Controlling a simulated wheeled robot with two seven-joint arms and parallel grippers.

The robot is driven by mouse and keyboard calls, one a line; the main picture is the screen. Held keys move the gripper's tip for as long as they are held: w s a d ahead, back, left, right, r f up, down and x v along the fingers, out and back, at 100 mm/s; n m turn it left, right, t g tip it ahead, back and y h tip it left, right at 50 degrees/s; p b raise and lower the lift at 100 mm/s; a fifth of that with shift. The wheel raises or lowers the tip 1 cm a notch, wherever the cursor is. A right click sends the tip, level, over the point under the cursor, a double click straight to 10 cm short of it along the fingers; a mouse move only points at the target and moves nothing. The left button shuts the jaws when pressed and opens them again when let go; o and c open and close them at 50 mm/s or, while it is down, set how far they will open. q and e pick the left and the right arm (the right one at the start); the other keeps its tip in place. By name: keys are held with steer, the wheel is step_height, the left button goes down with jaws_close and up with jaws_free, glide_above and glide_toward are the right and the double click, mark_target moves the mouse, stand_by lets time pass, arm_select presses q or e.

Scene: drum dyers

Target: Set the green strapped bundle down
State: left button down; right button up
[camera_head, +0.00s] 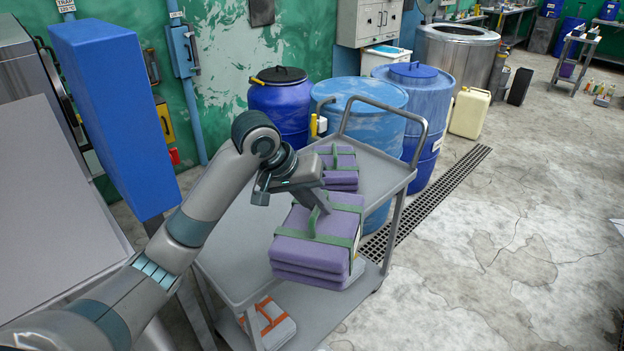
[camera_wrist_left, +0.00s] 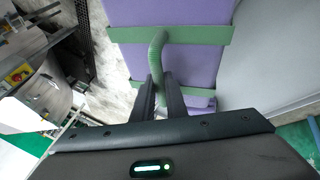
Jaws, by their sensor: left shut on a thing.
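My left gripper (camera_head: 322,207) is shut on the green handle of a purple bundle (camera_head: 308,250) with green straps. The bundle hangs roughly level below the gripper, over the right part of the grey cart (camera_head: 238,240); I cannot tell whether its underside touches the cart. In the left wrist view the gripper fingers (camera_wrist_left: 160,98) close around the curved green handle, with the purple bundle (camera_wrist_left: 195,65) and its green straps beyond. A second purple bundle (camera_head: 342,160) with green straps lies at the cart's far end. My right gripper is not in view.
An orange-strapped bundle (camera_head: 268,318) lies on the cart's lower shelf. The cart's rail (camera_head: 385,106) rises at the far end. Blue drums (camera_head: 416,105) stand behind it. The top shelf's left part is bare, and the floor to the right (camera_head: 500,250) is open.

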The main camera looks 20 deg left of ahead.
mark_target(323, 243)
arm_select(q)
steer(key=s+m, duration=0.1)
steer(key=s, duration=0.1)
steer(key=s+d+f+m, duration=0.1)
steer(key=s, duration=0.2)
steer(key=s+d+m+h, duration=0.1)
steer(key=s, duration=0.1)
steer(key=shift+s+d+f+g, duration=0.15)
steer(key=shift+d+f+g, duration=0.1)
steer(key=shift+g, duration=0.15)
steer(key=shift+a, duration=0.1)
